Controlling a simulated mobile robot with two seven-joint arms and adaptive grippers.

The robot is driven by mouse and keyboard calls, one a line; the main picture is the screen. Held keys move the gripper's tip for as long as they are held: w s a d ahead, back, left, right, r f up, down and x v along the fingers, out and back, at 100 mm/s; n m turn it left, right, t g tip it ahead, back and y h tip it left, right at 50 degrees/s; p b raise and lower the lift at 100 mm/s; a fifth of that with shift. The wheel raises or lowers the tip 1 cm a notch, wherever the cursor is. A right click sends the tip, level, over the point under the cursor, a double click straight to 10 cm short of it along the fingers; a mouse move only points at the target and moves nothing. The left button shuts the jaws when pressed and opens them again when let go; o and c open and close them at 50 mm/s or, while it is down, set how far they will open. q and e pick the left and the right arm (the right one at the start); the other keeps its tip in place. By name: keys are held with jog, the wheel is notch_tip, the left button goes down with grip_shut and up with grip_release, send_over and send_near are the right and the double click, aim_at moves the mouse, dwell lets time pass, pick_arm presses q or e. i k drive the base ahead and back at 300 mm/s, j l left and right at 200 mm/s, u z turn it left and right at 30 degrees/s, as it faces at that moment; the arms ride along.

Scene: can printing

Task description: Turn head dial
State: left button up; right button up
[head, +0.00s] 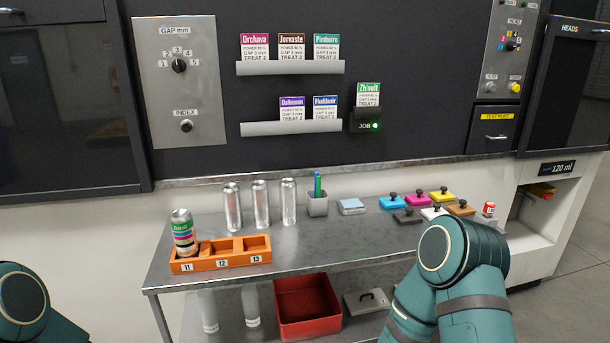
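A small black dial (511,46) sits on the narrow grey panel (497,65) at the upper right, with coloured marks around it; the label above it is too small to read surely. A larger black dial (179,65) is on the left grey panel under "GAP mm", ringed by the numbers 1 to 5, its pointer near the top. A black INDEX knob (186,126) is below it. Parts of my arms show at the lower left and lower right, but neither gripper is in view.
A steel table (310,245) carries an orange rack (221,265) with a printed can (183,232), three plain cans (260,203), a pen cup (317,206) and several coloured blocks (441,194). Job cards (254,47) stand on wall shelves. A cabinet marked HEADS (575,85) is at right.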

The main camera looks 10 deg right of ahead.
aim_at(511, 44)
jog(key=i+l, duration=0.1)
jog(key=l, duration=0.9)
jog(key=i+l, duration=0.1)
jog(key=l, duration=0.9)
jog(key=i+l+u, duration=0.1)
jog(key=l, duration=0.9)
jog(key=i+l, duration=0.1)
jog(key=l, duration=0.9)
jog(key=i+l, duration=0.1)
jog(key=l, duration=0.9)
jog(key=i+l, duration=0.1)
jog(key=l, duration=0.4)
jog(key=i+l, duration=0.1)
jog(key=l, duration=0.4)
jog(key=u, duration=0.05)
